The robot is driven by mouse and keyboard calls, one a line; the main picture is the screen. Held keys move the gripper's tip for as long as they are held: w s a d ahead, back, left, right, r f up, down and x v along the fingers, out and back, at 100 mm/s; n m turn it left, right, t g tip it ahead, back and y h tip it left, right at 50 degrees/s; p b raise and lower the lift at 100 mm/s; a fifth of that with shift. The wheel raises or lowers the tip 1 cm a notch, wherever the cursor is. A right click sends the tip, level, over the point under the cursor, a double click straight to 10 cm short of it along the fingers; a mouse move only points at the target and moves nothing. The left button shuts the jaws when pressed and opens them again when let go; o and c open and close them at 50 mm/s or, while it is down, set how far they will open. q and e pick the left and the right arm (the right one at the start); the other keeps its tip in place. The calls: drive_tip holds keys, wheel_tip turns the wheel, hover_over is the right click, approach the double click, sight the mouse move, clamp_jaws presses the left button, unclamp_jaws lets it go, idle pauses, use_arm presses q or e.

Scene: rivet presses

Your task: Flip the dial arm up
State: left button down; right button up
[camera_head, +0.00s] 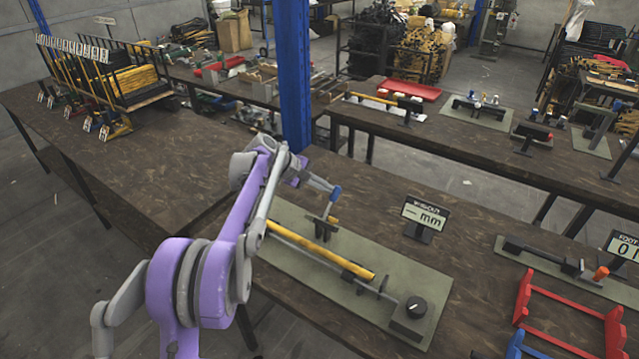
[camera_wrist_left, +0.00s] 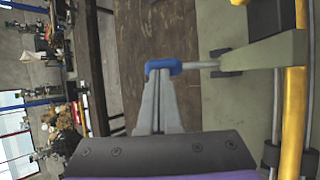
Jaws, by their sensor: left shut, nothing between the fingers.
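A green base plate (camera_head: 330,272) on the brown bench carries a yellow tube (camera_head: 320,250), metal brackets and a round black dial (camera_head: 416,306). In the left wrist view, the blue tip (camera_wrist_left: 163,67) is on a grey rod beside a pale bracket (camera_wrist_left: 265,50). My left gripper (camera_head: 322,186) is shut and empty, its fingertips (camera_wrist_left: 160,76) right at the blue tip. Whether they touch I cannot tell. My right gripper is not in view.
A small sign reading "mm" (camera_head: 424,215) stands behind the plate. A blue post (camera_head: 293,75) rises behind my left arm. A red frame (camera_head: 570,315) and another green plate (camera_head: 560,268) are at the right.

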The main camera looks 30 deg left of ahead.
use_arm(q)
drive_tip(key=w+f+g+p, duration=0.1)
drive_tip(key=g, duration=0.1)
drive_tip(key=w+f+n+g+p, duration=0.1)
drive_tip(key=w+f, duration=0.1)
drive_tip(key=shift+w+d+f+g+y, duration=0.2)
drive_tip(key=shift+w+g+y, duration=0.1)
drive_tip(key=shift+g, duration=0.1)
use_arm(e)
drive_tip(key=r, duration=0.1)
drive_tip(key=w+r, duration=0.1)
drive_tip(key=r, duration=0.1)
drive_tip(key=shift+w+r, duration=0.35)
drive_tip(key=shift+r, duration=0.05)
use_arm(q)
drive_tip(key=w+p+v, duration=0.1)
drive_tip(key=p+v, duration=0.1)
drive_tip(key=v, duration=1.2)
drive_tip(key=shift+r, duration=0.25)
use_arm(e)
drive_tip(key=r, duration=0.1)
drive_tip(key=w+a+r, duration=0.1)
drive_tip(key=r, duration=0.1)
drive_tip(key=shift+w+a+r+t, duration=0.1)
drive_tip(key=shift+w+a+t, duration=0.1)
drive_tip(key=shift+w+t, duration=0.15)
